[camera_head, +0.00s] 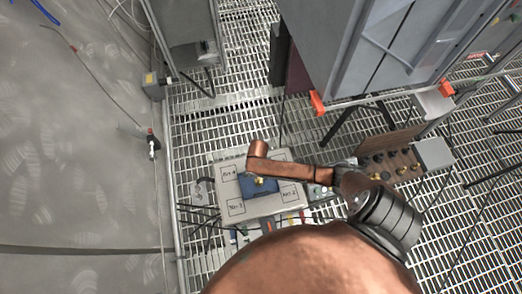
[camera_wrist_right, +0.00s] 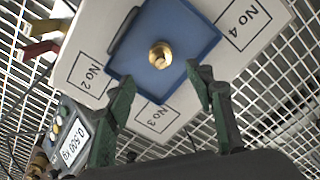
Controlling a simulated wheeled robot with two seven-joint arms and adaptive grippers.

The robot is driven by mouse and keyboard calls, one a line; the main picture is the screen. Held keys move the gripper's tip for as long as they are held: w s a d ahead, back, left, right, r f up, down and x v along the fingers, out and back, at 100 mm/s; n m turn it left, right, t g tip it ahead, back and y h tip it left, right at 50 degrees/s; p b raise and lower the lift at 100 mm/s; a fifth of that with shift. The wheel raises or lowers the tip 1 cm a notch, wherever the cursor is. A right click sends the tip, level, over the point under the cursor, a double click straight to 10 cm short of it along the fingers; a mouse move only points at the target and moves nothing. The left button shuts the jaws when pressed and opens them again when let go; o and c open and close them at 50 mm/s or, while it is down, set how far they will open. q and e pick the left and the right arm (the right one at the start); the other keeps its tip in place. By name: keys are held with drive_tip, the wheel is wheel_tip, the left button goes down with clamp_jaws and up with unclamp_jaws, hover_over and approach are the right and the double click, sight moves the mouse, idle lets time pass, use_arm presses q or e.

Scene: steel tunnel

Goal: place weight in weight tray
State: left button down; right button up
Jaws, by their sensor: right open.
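A small brass weight (camera_wrist_right: 160,54) sits on the blue square tray (camera_wrist_right: 185,25), near the tray's middle. In the head view the weight (camera_head: 259,181) and blue tray (camera_head: 247,188) show on a pale board (camera_head: 222,171) with numbered boxes. My right gripper (camera_wrist_right: 160,80) is open in the wrist view. Its two green fingers are spread on either side below the weight in the picture, with nothing between them. My right arm crosses the board's right side in the head view and hides part of it. My left gripper is not in view.
A digital display (camera_wrist_right: 75,143) reads about 0.500 kg. A wooden rack (camera_head: 390,158) with several dark and brass knobs or weights stands right of the board. A grey cabinet (camera_head: 340,50) stands behind. Metal grating surrounds the board, and cables lie at its left.

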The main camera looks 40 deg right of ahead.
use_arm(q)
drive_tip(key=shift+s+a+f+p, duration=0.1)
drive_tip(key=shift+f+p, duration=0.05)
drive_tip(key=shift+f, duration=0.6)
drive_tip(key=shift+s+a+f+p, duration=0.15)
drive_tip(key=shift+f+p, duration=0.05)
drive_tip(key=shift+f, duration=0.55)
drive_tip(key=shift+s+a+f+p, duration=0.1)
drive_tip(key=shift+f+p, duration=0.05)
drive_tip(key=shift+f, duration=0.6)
use_arm(e)
drive_tip(key=shift+r, duration=1.25)
drive_tip(key=s+a+f+n+y, duration=0.1)
drive_tip(key=s+a+f+n, duration=0.2)
drive_tip(key=s, duration=0.6)
drive_tip(key=s+a+f+n, duration=0.1)
drive_tip(key=s+a+n, duration=0.25)
drive_tip(key=s, duration=0.55)
drive_tip(key=s+d+r+n, duration=0.1)
drive_tip(key=s+n, duration=0.3)
drive_tip(key=s, duration=0.5)
drive_tip(key=s+d+r+n, duration=0.2)
drive_tip(key=s+n, duration=0.2)
drive_tip(key=s, duration=0.5)
drive_tip(key=shift+s+d+r+h, duration=0.15)
drive_tip(key=shift+d+r+h, duration=0.1)
drive_tip(key=shift+h, duration=0.15)
drive_tip(key=shift+c, duration=0.6)
